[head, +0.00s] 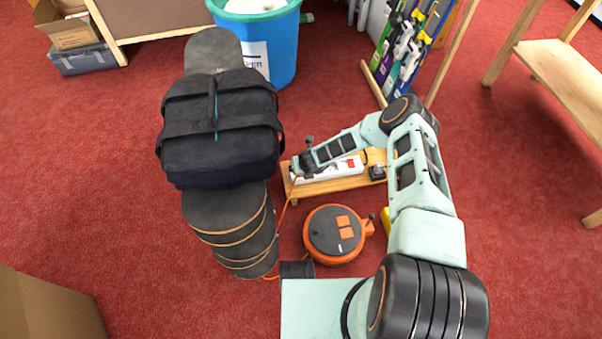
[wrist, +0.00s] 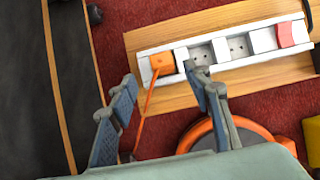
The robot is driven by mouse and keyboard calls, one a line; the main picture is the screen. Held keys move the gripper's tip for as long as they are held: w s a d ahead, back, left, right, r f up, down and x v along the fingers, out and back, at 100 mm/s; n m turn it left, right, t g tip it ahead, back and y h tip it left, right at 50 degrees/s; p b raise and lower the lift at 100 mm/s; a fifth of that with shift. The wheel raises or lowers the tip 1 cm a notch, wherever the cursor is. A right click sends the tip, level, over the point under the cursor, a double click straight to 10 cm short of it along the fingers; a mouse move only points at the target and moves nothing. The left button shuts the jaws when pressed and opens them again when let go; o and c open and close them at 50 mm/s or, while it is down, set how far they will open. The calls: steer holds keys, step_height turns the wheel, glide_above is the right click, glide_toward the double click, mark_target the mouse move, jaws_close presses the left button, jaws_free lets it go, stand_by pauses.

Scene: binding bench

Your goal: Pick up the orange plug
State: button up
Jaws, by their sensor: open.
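The orange plug (wrist: 161,62) sits at the left end of a white power strip (wrist: 228,46) in the wrist view. An orange cord runs down from it. The strip lies on a wooden board (wrist: 275,78); it also shows in the head view (head: 335,170). My gripper (wrist: 161,82) is open and empty, one finger left of the plug and the other near its right side, over the strip. The plug appears between and beyond the fingertips, and I cannot tell the height gap. In the head view my gripper (head: 305,163) hides most of the plug.
An orange cable reel (head: 335,233) lies on the red carpet in front of the board. A black bag (head: 220,125) on a dark, round-ended body stands close on the left. A blue bin (head: 283,45) is behind. Open carpet lies right.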

steer(key=shift+w+b+x, duration=0.1)
steer(key=shift+b+x, duration=0.9)
steer(key=shift+x, duration=0.95)
steer(key=shift+w+b+x, duration=0.15)
steer(key=shift+b+x, duration=0.8)
steer(key=shift+x, duration=0.95)
steer(key=shift+d+r, duration=0.1)
steer(key=shift+r, duration=0.05)
steer(key=c, duration=1)
